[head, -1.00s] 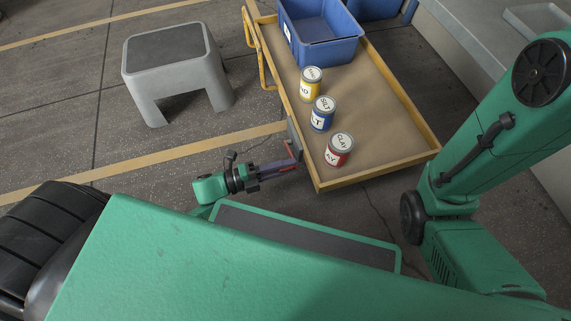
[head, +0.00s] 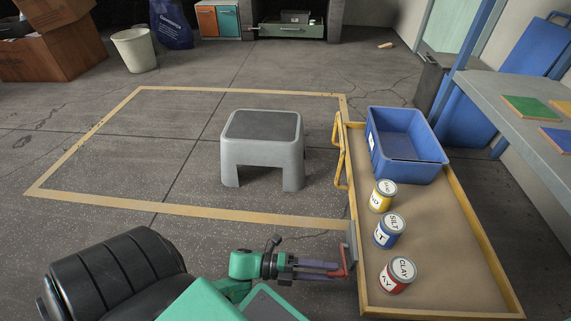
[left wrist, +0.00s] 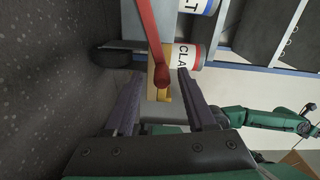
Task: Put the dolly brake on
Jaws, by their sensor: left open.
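The dolly (head: 440,300) is a flat tan deck with a yellow rim, at the right of the head view. A red brake lever (head: 346,262) sits at a grey plate on its near left side. In the left wrist view the red lever (left wrist: 152,40) hangs down to a rounded knob between and beyond my fingertips. My left gripper (head: 335,269) is open at the lever; its two dark fingers (left wrist: 158,85) stand apart on either side of the knob. I cannot tell whether they touch it. A green arm, apparently my right one, shows in the wrist view; its gripper is unclear.
On the dolly stand a blue bin (head: 408,150) and yellow, blue and red cans, the red CLAY can (head: 397,276) nearest the gripper. A grey step stool (head: 262,150) stands on open floor inside a yellow outline. A bench (head: 510,135) runs along the right.

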